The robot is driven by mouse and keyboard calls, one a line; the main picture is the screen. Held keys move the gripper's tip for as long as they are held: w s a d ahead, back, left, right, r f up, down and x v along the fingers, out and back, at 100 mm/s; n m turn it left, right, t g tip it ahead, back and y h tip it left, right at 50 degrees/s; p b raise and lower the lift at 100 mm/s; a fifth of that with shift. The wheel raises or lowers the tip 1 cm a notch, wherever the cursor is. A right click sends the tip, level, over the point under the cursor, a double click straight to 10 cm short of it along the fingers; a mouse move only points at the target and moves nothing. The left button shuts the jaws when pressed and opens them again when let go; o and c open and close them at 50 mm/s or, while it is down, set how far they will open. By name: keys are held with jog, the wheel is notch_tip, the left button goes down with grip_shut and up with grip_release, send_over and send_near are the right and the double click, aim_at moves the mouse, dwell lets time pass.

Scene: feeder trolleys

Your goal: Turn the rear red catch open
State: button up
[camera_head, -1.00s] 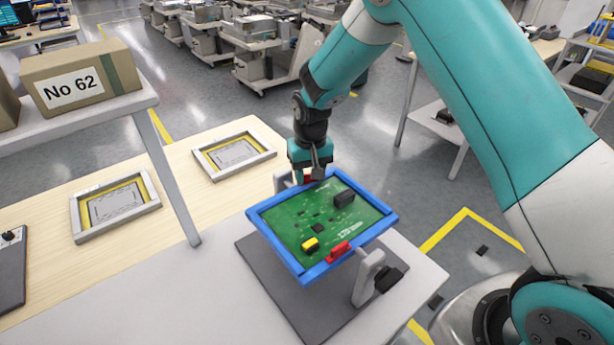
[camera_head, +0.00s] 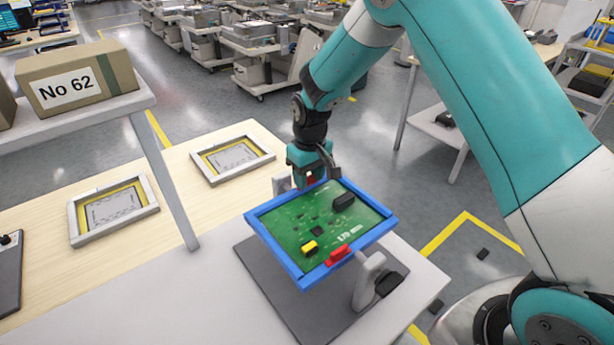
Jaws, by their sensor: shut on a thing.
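A blue frame (camera_head: 277,248) holds a green circuit board (camera_head: 300,217) and sits tilted between grey posts on a stand. The rear red catch (camera_head: 310,179) is on the frame's far edge and is mostly hidden by my gripper (camera_head: 314,178). My gripper points down there, shut on this catch, its fingers on either side of it. How far the catch is turned cannot be told. The front red catch (camera_head: 338,256) lies along the near edge, clear of my gripper. The board carries a yellow part (camera_head: 309,247) and a black block (camera_head: 344,201).
The stand has a dark grey base plate (camera_head: 270,285) on a pale table. A black knob (camera_head: 389,284) sticks out at its right post (camera_head: 367,277). A shelf with a "No 62" box (camera_head: 78,78) stands at left. Two framed trays (camera_head: 234,158) lie on the wooden table.

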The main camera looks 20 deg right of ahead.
aim_at(310, 177)
jog(key=shift+w+r, duration=0.2)
jog(key=shift+w, duration=0.05)
jog(key=o, duration=0.6)
jog(key=shift+c, duration=0.2)
jog(key=shift+o, duration=0.4)
jog(key=shift+s+f, duration=0.1)
notch_tip(310, 177, up, 18)
jog(key=b, duration=0.3)
jog(key=shift+f, duration=0.25)
jog(key=shift+s+d, duration=0.1)
jog(key=shift+s, duration=0.05)
